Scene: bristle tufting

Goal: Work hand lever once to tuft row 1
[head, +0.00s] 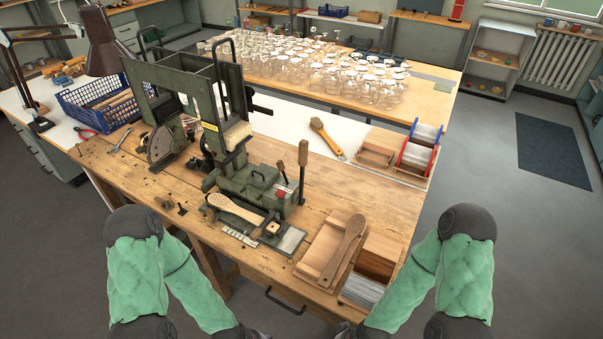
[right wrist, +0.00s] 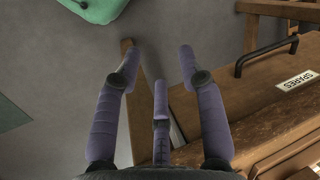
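The green tufting machine (head: 255,180) stands on the wooden workbench. Its hand lever (head: 303,160) stands upright at the machine's right side, with a wooden grip at the top. A wooden brush body (head: 232,208) with holes lies at the front of the machine; whether any hole holds bristles is too small to tell. My left arm comes down to the bottom edge in the head view, and its gripper is out of frame. My right gripper (right wrist: 157,65) is open and empty in the right wrist view, below and in front of the bench edge, well away from the lever.
A wooden tray with a perforated brush body (head: 346,245) and bristle boxes (head: 363,288) stand at the bench's front right. Red and blue spools (head: 420,145), a finished brush (head: 326,138) and a blue crate (head: 105,100) are farther back. A black drawer handle (head: 285,303) sticks out in front.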

